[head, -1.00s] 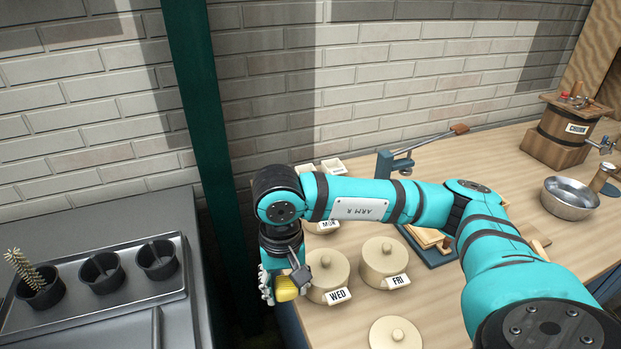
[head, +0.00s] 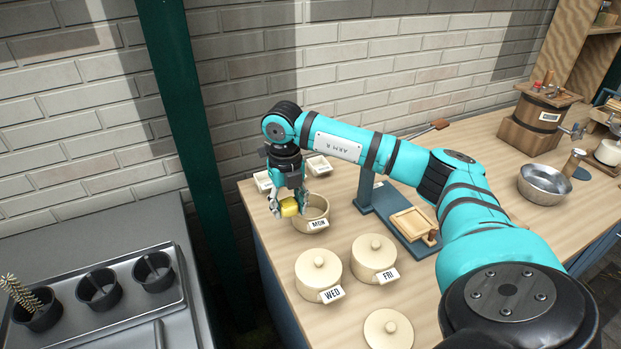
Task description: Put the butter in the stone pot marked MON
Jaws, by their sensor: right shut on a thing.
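The yellow butter (head: 289,207) is between the fingers of my right gripper (head: 288,203), which is shut on it. The stone pot marked MON (head: 318,212) stands open on the wooden counter. The butter is at the left side of this pot's rim in the picture; I cannot tell whether it is over the opening or just in front of it. My gripper hides part of the pot's left side. My left gripper is out of view.
Lidded pots marked WED (head: 317,270) and FRI (head: 374,256) stand nearer on the counter (head: 450,285). A loose lid (head: 388,330) lies at the front. A blue-based press (head: 405,225) is right of MON, with a metal bowl (head: 544,184) farther right. A green post (head: 190,130) rises at left.

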